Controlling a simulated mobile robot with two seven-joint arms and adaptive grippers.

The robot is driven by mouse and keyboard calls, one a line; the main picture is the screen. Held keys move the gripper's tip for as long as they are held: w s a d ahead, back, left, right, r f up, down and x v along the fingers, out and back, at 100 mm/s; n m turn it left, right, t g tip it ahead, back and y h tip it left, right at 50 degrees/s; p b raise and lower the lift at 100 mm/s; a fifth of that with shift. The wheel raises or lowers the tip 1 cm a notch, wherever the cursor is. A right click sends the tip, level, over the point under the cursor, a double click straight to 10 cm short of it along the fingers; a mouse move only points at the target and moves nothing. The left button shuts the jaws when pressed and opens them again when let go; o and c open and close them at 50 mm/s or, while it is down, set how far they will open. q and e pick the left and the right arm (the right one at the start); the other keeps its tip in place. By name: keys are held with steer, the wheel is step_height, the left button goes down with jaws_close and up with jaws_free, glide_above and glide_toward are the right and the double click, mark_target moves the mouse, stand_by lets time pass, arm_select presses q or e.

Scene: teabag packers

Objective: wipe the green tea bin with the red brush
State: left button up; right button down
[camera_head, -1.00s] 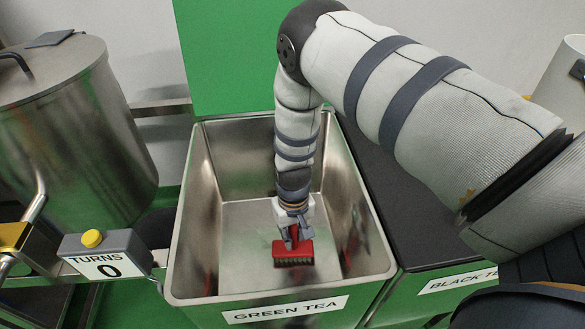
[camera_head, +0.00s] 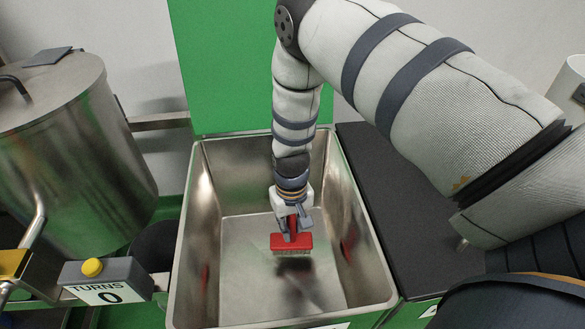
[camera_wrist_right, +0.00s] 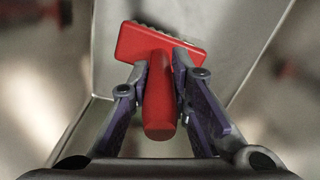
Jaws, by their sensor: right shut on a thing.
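The green tea bin (camera_head: 188,255) is an open metal bin below the head view. Its bare floor (camera_head: 240,285) looks grey and shiny, with a dark blurred patch under the brush that may be shadow or reflection. The red brush (camera_head: 291,242) is inside the bin, bristles down, seemingly apart from the floor. My right gripper (camera_head: 291,222) reaches down into the bin and is shut on the brush handle. In the right wrist view, its fingers clasp the handle (camera_wrist_right: 159,105) from both sides, and the brush head (camera_wrist_right: 150,45) lies beyond. My left gripper is not in view.
A dark flat cover (camera_head: 368,180) adjoins the bin on the right. A large steel drum (camera_head: 75,150) stands at left. A counter box reading TURNS 0, with a yellow button (camera_head: 92,267), is at front left. A green panel (camera_head: 222,65) rises behind.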

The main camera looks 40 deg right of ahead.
mark_target(291, 219)
steer(key=shift+r+p, duration=0.55)
steer(key=shift+r, duration=1)
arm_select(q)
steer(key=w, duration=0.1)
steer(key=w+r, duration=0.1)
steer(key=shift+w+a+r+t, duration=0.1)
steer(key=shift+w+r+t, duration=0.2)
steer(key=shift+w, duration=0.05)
arm_select(e)
steer(key=shift+f, duration=0.1)
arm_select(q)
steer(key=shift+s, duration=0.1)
